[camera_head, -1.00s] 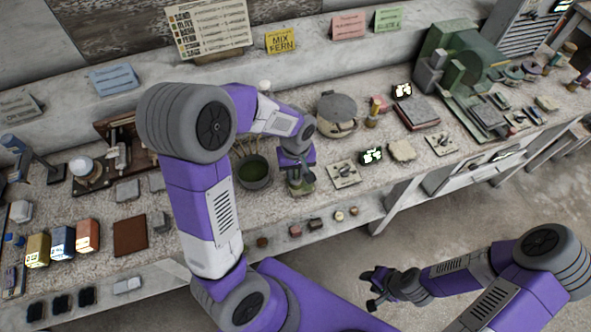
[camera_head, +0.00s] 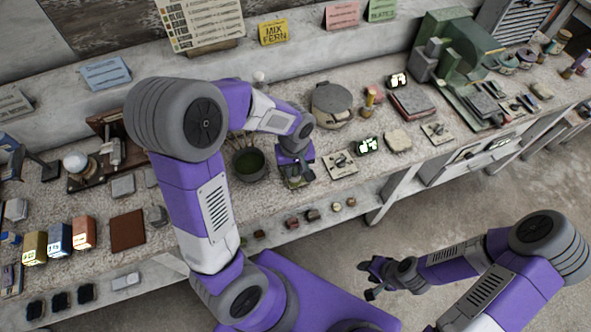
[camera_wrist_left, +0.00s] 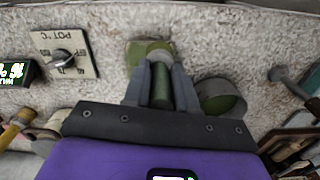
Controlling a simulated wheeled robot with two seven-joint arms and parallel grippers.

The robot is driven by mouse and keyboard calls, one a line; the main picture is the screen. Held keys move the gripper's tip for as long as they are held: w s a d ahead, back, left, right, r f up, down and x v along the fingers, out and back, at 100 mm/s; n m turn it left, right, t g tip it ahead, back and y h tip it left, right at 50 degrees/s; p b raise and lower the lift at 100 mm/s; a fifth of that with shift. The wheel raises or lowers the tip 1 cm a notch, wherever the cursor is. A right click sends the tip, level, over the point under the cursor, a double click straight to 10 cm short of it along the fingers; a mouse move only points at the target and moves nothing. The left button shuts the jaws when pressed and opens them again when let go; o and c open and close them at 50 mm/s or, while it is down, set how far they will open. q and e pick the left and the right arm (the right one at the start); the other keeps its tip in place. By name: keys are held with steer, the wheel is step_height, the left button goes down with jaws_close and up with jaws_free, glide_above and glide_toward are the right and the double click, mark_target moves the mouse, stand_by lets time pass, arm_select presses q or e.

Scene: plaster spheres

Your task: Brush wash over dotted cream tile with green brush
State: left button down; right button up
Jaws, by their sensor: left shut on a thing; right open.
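My left gripper (camera_head: 297,175) is shut on the green brush (camera_wrist_left: 160,88), whose thick green handle stands between the fingers in the left wrist view. The brush's lower end is over a small tile (camera_wrist_left: 135,50), which looks green to yellow-green where it shows; no dots can be made out. The gripper and brush hide part of the tile, and I cannot tell whether the bristles touch it. A pot of dark green wash (camera_head: 249,163) stands just left of the gripper; it also shows in the left wrist view (camera_wrist_left: 222,97). My right gripper (camera_head: 372,279) is open and empty, over the floor.
A dial plate (camera_head: 340,165) and a lit green display (camera_head: 367,146) stand right of the tile. A round lidded pot (camera_head: 331,104) is behind. Several small pieces lie on the lower front ledge. A brown square (camera_head: 128,230) and coloured boxes (camera_head: 60,239) are left.

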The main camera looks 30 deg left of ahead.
arm_select(q)
steer(key=shift+w+a, duration=0.9)
steer(key=shift+a, duration=0.2)
steer(key=shift+s+d+r+p, duration=0.65)
steer(key=shift+d+r, duration=0.1)
steer(key=shift+f, duration=0.15)
steer(key=shift+f+b, duration=0.65)
